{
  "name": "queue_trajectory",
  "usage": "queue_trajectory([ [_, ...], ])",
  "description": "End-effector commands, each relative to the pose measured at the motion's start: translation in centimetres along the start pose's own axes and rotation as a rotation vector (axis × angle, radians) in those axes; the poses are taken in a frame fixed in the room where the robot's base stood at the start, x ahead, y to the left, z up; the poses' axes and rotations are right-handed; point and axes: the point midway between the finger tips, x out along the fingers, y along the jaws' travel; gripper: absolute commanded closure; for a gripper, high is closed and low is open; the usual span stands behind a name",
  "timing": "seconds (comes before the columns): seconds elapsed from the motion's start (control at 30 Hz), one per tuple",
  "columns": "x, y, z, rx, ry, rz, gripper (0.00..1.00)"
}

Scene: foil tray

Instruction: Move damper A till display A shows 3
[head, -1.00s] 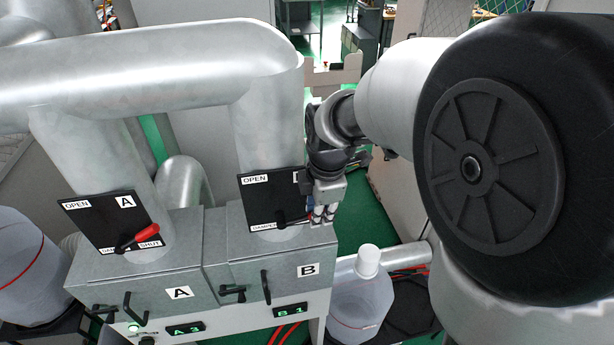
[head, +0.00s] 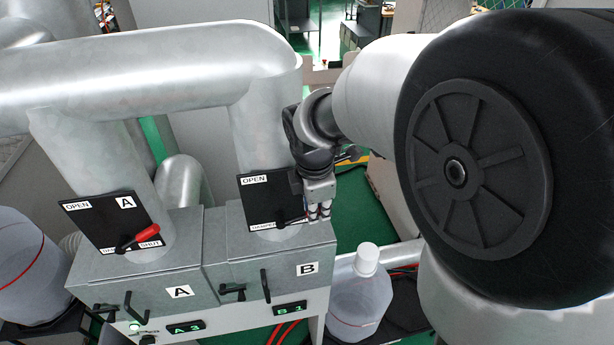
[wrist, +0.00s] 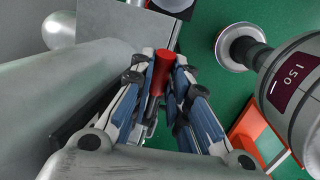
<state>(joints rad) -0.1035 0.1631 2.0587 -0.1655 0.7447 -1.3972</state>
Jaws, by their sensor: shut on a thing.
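Damper A's red lever (head: 138,238) lies on the black plate A (head: 98,217), pointing right toward the SHUT label. Display A (head: 186,327) reads "A 3" in green. My gripper (head: 319,211) is away from damper A, at the right edge of the black plate B (head: 262,196) on the right-hand pipe. In the wrist view, my gripper (wrist: 168,68) is shut on a red lever handle (wrist: 161,72), which is damper B's. The fingers hide most of that handle in the head view. Display B (head: 290,308) reads "B 1".
Large silver pipes (head: 150,70) rise above boxes A and B. Black latches (head: 135,308) stick out from the box fronts. A translucent jug (head: 358,300) stands at the right of box B, and another container (head: 22,260) is at the left.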

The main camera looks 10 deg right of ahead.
Motion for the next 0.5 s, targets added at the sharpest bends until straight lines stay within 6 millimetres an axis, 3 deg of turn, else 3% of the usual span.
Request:
queue_trajectory([
  [0.3, -1.7, 0.3, -1.1, -0.049, -0.216, -0.008, 1.00],
  [0.5, -2.0, 0.4, -1.1, -0.048, -0.247, -0.005, 1.00],
])
